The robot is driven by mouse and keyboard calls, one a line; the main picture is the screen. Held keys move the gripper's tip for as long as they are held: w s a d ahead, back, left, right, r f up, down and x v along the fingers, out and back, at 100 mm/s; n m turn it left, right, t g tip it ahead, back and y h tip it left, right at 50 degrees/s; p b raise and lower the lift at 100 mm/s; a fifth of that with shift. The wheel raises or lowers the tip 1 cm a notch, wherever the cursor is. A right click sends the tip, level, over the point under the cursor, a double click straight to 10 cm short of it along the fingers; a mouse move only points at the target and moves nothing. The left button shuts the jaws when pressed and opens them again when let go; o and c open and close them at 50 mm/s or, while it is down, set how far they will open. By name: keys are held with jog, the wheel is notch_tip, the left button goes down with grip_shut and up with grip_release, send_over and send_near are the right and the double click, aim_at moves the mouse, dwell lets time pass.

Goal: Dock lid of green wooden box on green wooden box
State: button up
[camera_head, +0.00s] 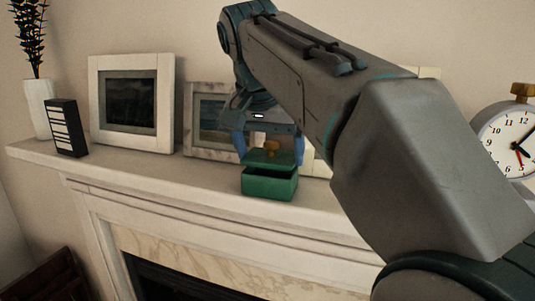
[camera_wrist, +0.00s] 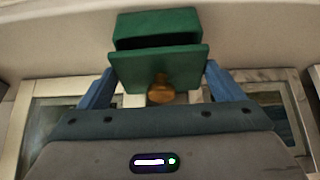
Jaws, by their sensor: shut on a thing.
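The green wooden box (camera_head: 268,187) sits on the mantel shelf, open side up. Its green lid (camera_head: 288,158) with a brown knob (camera_head: 271,148) is held just above it, with a dark gap between them. My gripper (camera_head: 270,155) is over the box, its blue fingers at opposite sides of the lid. In the wrist view the lid (camera_wrist: 140,70) lies between the fingers of my gripper (camera_wrist: 158,72), and the box (camera_wrist: 155,28) shows beyond it. The lid partly hides the box opening, and I cannot tell exactly how well they line up.
The white mantel shelf (camera_head: 215,181) is narrow, with its front edge close to the box. Picture frames (camera_head: 127,104) stand at the back, one directly behind my gripper. A black-and-white block (camera_head: 66,128) and a vase (camera_head: 39,108) are left; a clock (camera_head: 505,138) is right.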

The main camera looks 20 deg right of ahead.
jog(key=shift+f, duration=0.45)
jog(key=o, duration=0.8)
jog(key=shift+f, duration=0.1)
jog(key=p+v, duration=0.1)
jog(key=v, duration=1.1)
